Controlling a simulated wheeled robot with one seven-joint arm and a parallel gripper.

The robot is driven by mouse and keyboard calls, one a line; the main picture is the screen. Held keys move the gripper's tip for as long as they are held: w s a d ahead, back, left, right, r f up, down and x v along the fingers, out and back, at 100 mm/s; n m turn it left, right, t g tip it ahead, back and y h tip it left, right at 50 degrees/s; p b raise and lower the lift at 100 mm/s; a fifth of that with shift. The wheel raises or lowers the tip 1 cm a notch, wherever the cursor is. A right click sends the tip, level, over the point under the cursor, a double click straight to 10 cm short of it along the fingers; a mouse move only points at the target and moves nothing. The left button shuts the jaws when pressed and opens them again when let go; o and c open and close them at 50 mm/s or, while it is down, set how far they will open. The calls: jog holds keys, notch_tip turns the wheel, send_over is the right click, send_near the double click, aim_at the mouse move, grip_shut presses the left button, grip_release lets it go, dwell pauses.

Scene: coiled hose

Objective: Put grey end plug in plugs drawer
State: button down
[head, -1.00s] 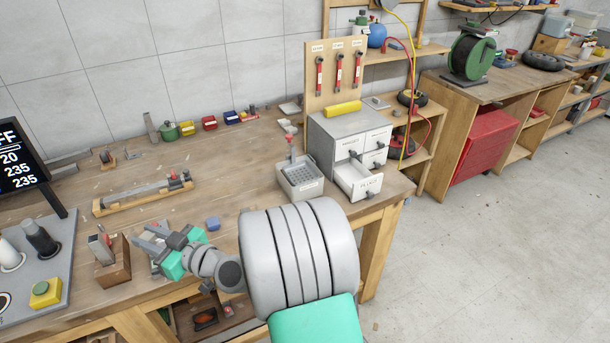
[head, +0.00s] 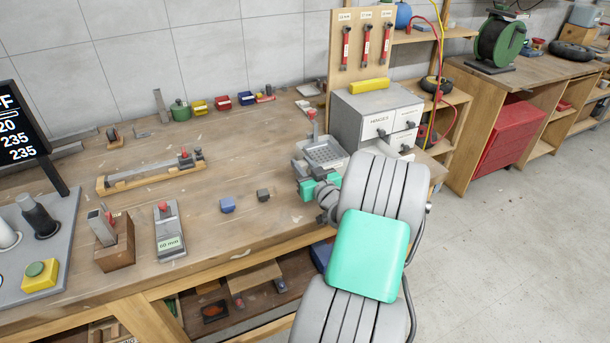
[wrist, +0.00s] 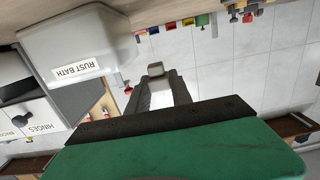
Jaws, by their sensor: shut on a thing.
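My gripper (head: 306,174) is shut on the grey end plug, in front of the rust bath tray. In the wrist view the small grey plug (wrist: 155,69) sits between the fingertips (wrist: 157,80). In the head view I cannot make out the plug clearly against the fingers.
The rust bath tray (head: 325,152) stands between my gripper and the cabinet; it also shows in the upside-down wrist view (wrist: 85,38).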

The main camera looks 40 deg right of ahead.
jog(key=shift+s+d+f, duration=0.15)
jog(key=shift+d+f, duration=0.1)
jog(key=shift+d, duration=0.2)
jog(key=shift+f, duration=0.2)
jog(key=shift+f+b, duration=1.8)
jog(key=shift+f, duration=1.4)
jog(key=shift+f+b, duration=0.65)
jog(key=shift+b, duration=0.05)
jog(key=c, duration=1.1)
grip_release()
jog(key=shift+o, duration=0.2)
